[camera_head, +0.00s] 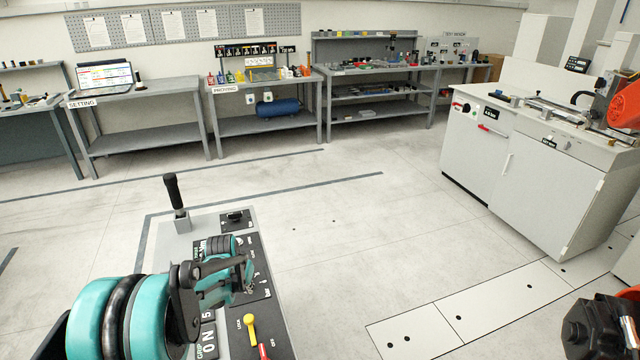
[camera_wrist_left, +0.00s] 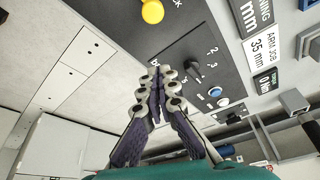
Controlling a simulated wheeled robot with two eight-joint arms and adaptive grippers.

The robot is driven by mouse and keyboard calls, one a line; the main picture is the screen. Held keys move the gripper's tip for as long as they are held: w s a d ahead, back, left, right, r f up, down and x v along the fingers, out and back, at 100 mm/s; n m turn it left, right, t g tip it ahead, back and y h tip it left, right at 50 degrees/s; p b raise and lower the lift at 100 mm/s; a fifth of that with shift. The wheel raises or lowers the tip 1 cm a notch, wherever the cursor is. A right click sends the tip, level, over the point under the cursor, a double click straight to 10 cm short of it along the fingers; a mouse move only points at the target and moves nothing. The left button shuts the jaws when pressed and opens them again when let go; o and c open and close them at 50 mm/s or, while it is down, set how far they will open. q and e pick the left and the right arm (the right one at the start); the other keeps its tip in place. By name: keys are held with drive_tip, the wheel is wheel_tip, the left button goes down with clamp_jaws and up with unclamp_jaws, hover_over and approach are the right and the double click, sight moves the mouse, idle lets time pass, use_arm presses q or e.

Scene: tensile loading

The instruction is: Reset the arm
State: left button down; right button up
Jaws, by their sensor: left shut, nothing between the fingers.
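My left arm, with teal and black links, comes in from the lower left in the head view. My left gripper (camera_head: 243,272) is over a control console (camera_head: 205,223), and it also shows in the wrist view (camera_wrist_left: 154,80). Its fingers are shut with nothing between them. In the wrist view the fingertips are in front of the black panel, near a black rotary knob (camera_wrist_left: 194,72) and a blue button (camera_wrist_left: 215,91). I cannot tell whether they touch the panel.
The console has a black upright lever (camera_head: 173,195), a yellow knob (camera_head: 250,326) and a red one (camera_head: 264,350). A white cabinet (camera_head: 540,190) with equipment stands at the right. Grey workbenches (camera_head: 265,98) line the back wall. The floor between is clear.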

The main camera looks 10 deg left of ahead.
use_arm(q)
drive_tip(key=s+d+r, duration=0.5)
drive_tip(key=d+r, duration=0.1)
drive_tip(key=r, duration=0.1)
drive_tip(key=s+d+r+t, duration=0.1)
drive_tip(key=s+d+r, duration=0.1)
drive_tip(key=s+d, duration=0.3)
drive_tip(key=s+d+r+m+t, duration=0.1)
drive_tip(key=s+d, duration=0.5)
drive_tip(key=s, duration=0.7)
drive_tip(key=shift+s+r+t, duration=0.2)
drive_tip(key=shift+r+t, duration=0.4)
drive_tip(key=shift+r, duration=0.1)
drive_tip(key=shift+d, duration=0.1)
